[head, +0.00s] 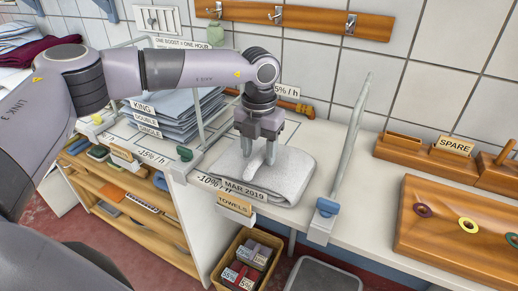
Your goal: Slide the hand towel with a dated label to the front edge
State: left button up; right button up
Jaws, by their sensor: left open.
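A folded light grey hand towel (288,180) lies on the white counter, with a label (246,190) reading MAR 2019 on its front side. My left gripper (260,162) points down over the towel's left part. Its two fingers are a little apart, with nothing seen between them, and the tips are at or just above the cloth; I cannot tell if they touch. The front edge (306,221) of the counter runs just before the towel. A TOWELS tag (235,204) hangs at that edge. My right gripper is not in view.
A grey upright divider (349,146) with a blue clamp (328,207) stands right of the towel. Folded sheets (178,116) lie to the left behind another divider. A wooden board (460,240) with coloured rings is at right. A basket (246,258) stands below the edge.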

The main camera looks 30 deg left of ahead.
aim_at(259, 155)
pick_arm(q)
jog(key=shift+r+b, duration=0.4)
jog(key=shift+r, duration=3.2)
